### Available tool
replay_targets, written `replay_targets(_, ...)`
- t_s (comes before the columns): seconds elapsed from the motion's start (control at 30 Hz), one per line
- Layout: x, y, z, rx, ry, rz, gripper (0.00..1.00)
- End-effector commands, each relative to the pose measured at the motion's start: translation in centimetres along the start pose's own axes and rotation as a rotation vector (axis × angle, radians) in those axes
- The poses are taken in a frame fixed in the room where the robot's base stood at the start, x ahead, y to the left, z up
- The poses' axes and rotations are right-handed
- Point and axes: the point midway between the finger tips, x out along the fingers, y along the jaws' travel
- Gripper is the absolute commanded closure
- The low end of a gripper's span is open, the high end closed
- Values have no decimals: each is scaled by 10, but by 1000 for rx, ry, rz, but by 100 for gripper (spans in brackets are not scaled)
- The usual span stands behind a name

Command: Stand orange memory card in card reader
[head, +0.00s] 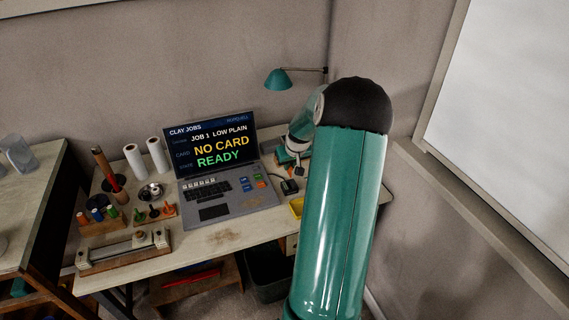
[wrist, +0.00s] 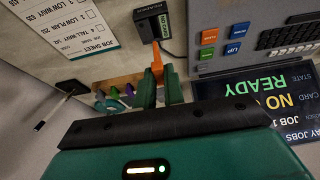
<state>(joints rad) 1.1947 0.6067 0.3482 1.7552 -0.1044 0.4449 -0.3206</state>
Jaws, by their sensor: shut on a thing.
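The orange memory card (wrist: 157,58) is between the green fingers of my gripper (wrist: 160,88) in the wrist view. The gripper is shut on it, and its free end sticks out past the fingertips. The card reader (wrist: 150,24), a small black block with a label on its side, lies just beyond that end. I cannot tell whether card and reader touch. In the head view the reader (head: 289,187) is a dark block right of the laptop. My gripper (head: 294,155) is behind it, partly hidden by my green arm; the card cannot be made out there.
The laptop (head: 225,195) stands left of the reader; its screen reads "NO CARD" and "READY". A job sheet (wrist: 70,25) and a holder with several coloured pieces (wrist: 114,97) are near the reader. A yellow tray (head: 297,207) sits by the front edge. A teal lamp (head: 279,79) hangs above.

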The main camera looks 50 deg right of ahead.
Motion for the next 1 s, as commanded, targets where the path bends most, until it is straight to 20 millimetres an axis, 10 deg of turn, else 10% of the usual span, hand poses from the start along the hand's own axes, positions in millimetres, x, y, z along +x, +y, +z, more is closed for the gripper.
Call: replay_targets(1.0, 42, 1, 18, 0, 0, 0, 100)
